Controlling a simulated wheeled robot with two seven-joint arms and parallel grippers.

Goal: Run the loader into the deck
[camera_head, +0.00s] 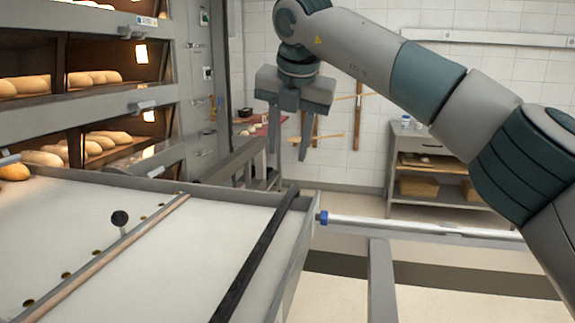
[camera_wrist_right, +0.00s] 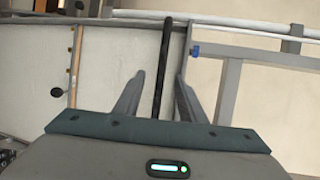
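The loader (camera_head: 185,235) is a flat white bed in a grey frame, lying in front of the oven decks in the head view. A black bar (camera_head: 258,255) crosses it near its right end, and shows in the wrist view (camera_wrist_right: 165,50). My right gripper (camera_head: 288,150) is open and empty, with its fingers pointing down, above the loader's right end. In the wrist view its fingertips (camera_wrist_right: 160,75) are apart, with the bar seen between them; no contact is visible. The lower oven deck (camera_head: 95,150) holds loaves and is lit. My left gripper is out of view.
A wooden strip (camera_head: 110,250) and a black knob (camera_head: 120,218) are on the loader. A blue-ended metal rail (camera_head: 420,230) extends right from its frame. A shelf table (camera_head: 440,175) stands by the back wall. Floor is clear at lower right.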

